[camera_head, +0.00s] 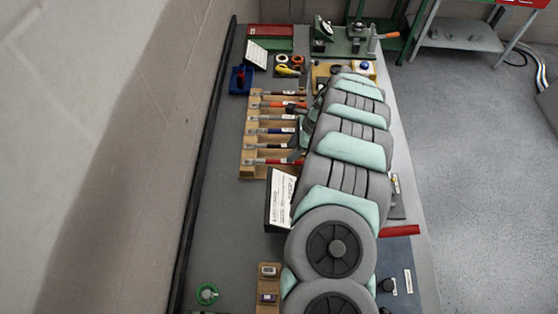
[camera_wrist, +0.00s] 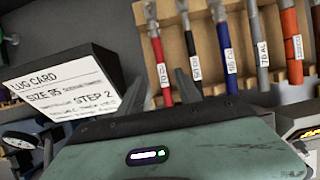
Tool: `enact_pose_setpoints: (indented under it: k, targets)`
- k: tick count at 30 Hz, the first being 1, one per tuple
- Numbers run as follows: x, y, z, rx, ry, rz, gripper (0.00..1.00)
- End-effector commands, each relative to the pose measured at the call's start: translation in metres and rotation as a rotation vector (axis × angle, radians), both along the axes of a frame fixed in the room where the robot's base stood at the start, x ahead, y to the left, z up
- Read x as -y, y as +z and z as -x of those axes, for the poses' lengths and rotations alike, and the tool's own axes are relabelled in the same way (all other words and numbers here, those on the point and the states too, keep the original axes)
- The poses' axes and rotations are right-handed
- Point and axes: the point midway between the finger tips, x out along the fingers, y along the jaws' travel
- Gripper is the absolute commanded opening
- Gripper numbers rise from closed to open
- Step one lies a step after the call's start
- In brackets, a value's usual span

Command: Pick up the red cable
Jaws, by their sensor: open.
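A red cable (camera_head: 272,160) lies across the near end of the wooden rack (camera_head: 246,150). In the wrist view this red cable (camera_wrist: 158,55) has a white label and stands left of a black cable (camera_wrist: 191,45). My gripper (camera_wrist: 234,80) is open and empty in front of the rack. In the head view my arm hides the right ends of the cables.
A lug card (camera_wrist: 70,90) stands left of my gripper, close to it; it also shows in the head view (camera_head: 281,195). Grey (camera_wrist: 255,40) and orange (camera_wrist: 290,45) cables sit farther right. A blue bin (camera_head: 241,80) stands beyond the rack. Bench left of the rack is clear.

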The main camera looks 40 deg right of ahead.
Motion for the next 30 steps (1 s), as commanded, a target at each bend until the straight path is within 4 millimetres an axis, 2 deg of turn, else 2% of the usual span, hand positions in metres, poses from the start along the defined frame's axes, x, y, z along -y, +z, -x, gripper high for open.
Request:
enact_pose_setpoints:
  k: [10, 21, 30]
  targets:
    - [-0.003, -0.018, -0.004, 0.0, 0.0, 0.001, 0.41]
    - [-0.011, -0.055, -0.011, -0.002, 0.0, -0.001, 0.41]
    - [-0.013, -0.061, -0.014, 0.001, 0.0, 0.0, 0.41]
